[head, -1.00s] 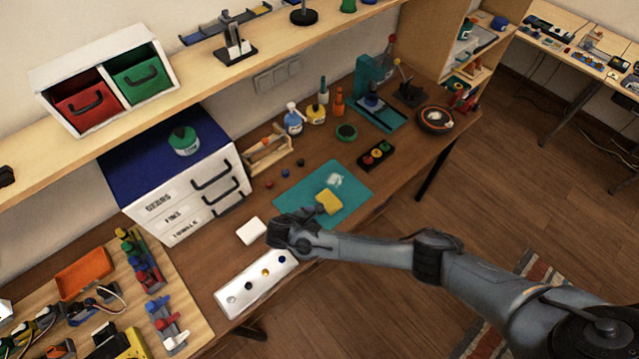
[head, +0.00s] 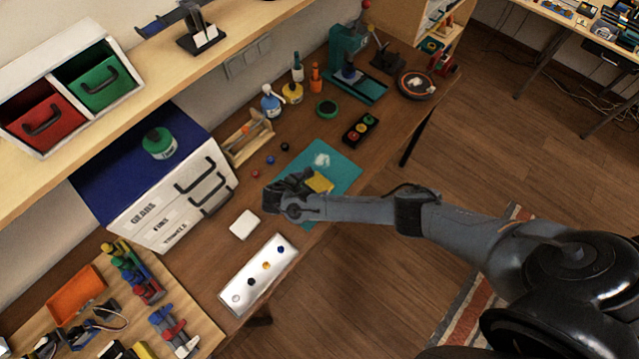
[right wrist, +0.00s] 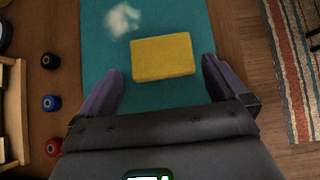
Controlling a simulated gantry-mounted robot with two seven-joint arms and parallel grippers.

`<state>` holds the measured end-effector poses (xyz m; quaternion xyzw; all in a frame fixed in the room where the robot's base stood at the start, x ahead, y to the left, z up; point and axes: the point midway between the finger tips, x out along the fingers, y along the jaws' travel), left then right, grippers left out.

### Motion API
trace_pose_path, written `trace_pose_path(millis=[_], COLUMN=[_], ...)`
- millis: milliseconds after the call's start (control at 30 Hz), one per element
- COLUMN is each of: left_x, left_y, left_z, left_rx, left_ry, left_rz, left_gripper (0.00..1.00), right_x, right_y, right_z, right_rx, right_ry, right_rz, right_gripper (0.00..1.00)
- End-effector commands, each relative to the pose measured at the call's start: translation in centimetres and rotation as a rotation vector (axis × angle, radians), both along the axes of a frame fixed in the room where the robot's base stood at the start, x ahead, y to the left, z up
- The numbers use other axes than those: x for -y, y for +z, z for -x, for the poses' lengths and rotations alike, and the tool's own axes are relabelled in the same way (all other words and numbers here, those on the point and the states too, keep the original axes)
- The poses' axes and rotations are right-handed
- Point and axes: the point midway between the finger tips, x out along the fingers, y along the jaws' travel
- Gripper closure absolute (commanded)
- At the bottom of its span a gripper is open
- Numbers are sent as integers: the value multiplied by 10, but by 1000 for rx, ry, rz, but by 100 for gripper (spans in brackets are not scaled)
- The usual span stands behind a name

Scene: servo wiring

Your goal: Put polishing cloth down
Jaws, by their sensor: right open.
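The polishing cloth appears to be the yellow rectangular pad (head: 321,183). It lies on the teal mat (head: 345,171), partly hidden behind my right gripper (head: 308,181) in the head view. In the right wrist view, the yellow pad (right wrist: 163,57) lies flat on the teal mat (right wrist: 150,96). My right gripper (right wrist: 161,62) is open there, with one finger on either side of the pad and a gap at both sides. How high the fingers are above the mat is hard to tell. My left gripper is out of view.
A white tuft (right wrist: 122,19) lies on the mat close to the pad. Small coloured knobs (right wrist: 52,103) stand left of the mat. A white block (head: 244,224) and a white strip with several dots (head: 258,274) lie in front.

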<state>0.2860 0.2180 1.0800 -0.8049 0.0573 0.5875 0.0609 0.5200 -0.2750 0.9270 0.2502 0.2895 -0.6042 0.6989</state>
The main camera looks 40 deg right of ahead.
Motion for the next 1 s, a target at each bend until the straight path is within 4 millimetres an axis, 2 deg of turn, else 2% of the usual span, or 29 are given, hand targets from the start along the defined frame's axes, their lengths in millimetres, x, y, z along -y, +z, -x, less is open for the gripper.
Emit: trace_pose_path(millis=[300,633,667,900,1000], left_x=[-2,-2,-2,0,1], left_y=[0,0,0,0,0], left_z=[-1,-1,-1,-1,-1], left_rx=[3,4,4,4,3], left_ry=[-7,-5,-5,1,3], left_rz=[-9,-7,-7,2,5], left_gripper=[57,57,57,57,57], right_x=[27,32,32,32,32], right_y=[-28,-32,-32,-32,-32], right_z=[-1,-2,-2,-2,-2], right_rx=[-2,0,0,0,0], right_ry=[-1,0,0,0,0], right_rz=[-1,-2,-2,-1,-1], right_gripper=[0,0,2,38,40])
